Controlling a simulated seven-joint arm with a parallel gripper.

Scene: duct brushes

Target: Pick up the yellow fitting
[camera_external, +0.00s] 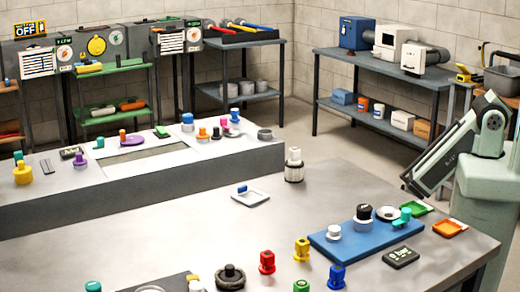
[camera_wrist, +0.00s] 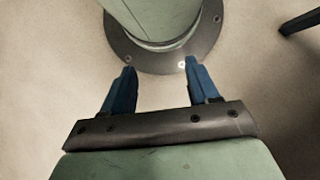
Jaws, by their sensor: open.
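A yellow fitting (camera_external: 302,249) stands upright on the near grey table, between a red fitting (camera_external: 267,262) and the blue mat. My gripper (camera_wrist: 160,68) is open and empty, with two blue fingers apart. The wrist view shows only the floor and a pale green round base beneath it, with no fitting. In the external view my arm is folded at the right, and the fingers cannot be made out.
A blue fitting (camera_external: 337,277) stands close to the right of the yellow one. A blue mat (camera_external: 322,245) holds several pieces, with green (camera_external: 416,208) and orange (camera_external: 449,228) trays beyond it. A dark ring-shaped part (camera_external: 230,277) lies left. The table's middle is largely clear.

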